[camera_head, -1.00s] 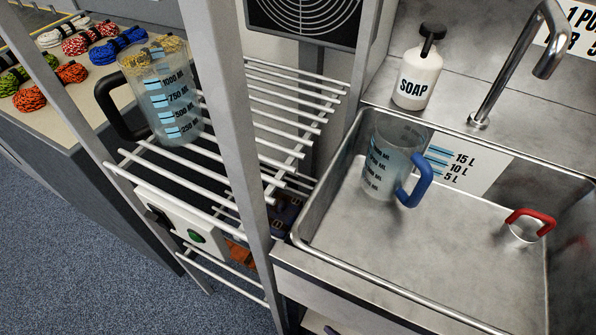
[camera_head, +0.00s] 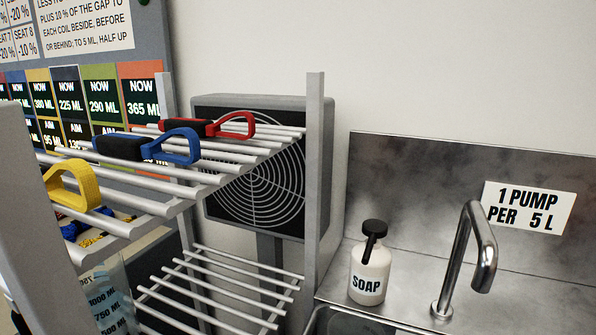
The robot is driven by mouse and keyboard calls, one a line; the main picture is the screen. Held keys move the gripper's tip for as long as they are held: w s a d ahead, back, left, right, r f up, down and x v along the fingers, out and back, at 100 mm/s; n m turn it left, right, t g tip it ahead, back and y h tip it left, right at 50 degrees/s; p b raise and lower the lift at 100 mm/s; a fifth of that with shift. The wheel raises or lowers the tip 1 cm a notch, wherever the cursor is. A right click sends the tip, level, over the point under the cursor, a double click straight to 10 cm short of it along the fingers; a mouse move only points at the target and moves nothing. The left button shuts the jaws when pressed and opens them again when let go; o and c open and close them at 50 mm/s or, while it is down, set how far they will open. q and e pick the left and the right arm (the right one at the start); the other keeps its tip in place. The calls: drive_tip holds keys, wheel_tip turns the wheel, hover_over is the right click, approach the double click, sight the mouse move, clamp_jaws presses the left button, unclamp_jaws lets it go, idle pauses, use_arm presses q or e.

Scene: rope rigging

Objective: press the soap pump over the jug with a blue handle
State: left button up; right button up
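The soap pump (camera_head: 370,275) is a white bottle marked SOAP with a black pump head. It stands upright on the steel ledge behind the sink, left of the tap. The jug with a blue handle is out of view now, below the picture's lower edge. Neither of my grippers shows in the head view.
The curved tap (camera_head: 468,255) rises right of the soap. A sign (camera_head: 529,207) reads "1 PUMP PER 5 L". A rack (camera_head: 215,285) with several coloured-handled items on its upper shelf stands left, before a fan (camera_head: 262,185). A clear measuring jug (camera_head: 104,295) shows partly at lower left.

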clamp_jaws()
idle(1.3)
